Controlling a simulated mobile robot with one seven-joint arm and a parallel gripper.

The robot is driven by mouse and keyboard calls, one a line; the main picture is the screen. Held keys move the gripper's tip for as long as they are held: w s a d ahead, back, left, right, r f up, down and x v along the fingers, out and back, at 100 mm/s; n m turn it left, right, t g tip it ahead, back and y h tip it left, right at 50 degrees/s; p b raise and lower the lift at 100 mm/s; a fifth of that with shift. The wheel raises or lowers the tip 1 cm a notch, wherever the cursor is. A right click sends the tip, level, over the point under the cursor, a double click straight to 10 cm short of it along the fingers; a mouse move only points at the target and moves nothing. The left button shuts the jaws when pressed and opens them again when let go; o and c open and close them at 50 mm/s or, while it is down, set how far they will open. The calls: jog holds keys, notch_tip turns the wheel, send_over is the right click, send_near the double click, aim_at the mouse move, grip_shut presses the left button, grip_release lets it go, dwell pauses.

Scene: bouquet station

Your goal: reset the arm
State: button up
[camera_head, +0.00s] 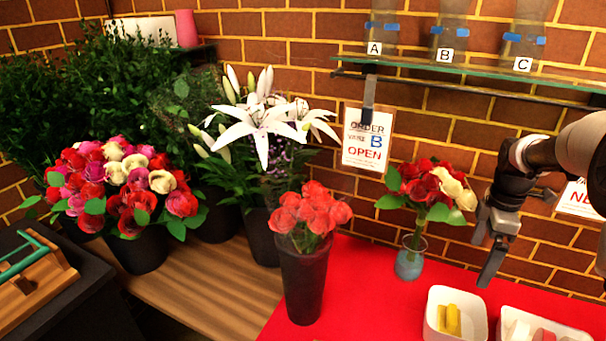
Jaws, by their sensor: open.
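My gripper (485,258) hangs at the right of the view, pointing down, with my arm reaching in from the right edge. Its fingers are open and I see nothing between them. It is above the red cloth, to the right of a small glass vase (410,264) that holds red roses and a cream rose (430,187). The gripper looks apart from the vase and from the white bowl (433,325) below it.
A tall black vase of coral roses (302,285) stands on the red cloth (365,290). Buckets of mixed roses (140,250) and white lilies (262,235) stand left. A glass shelf (470,72) with vases A, B and C runs above. Another white tray (560,325) is at lower right.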

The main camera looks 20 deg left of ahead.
jog(key=shift+r, duration=0.6)
jog(key=s+r+m+t+p, duration=0.15)
jog(key=s+r+m, duration=0.25)
jog(key=s+r, duration=0.4)
jog(key=s+r+m+t+p, duration=0.15)
jog(key=s+r+m, duration=0.4)
jog(key=r, duration=0.55)
jog(key=s+r+m+t+p, duration=0.2)
jog(key=s+m, duration=0.7)
jog(key=s, duration=0.9)
jog(key=shift+s+r+t+p, duration=0.3)
jog(key=shift+r+p, duration=0.35)
jog(key=shift+p, duration=0.15)
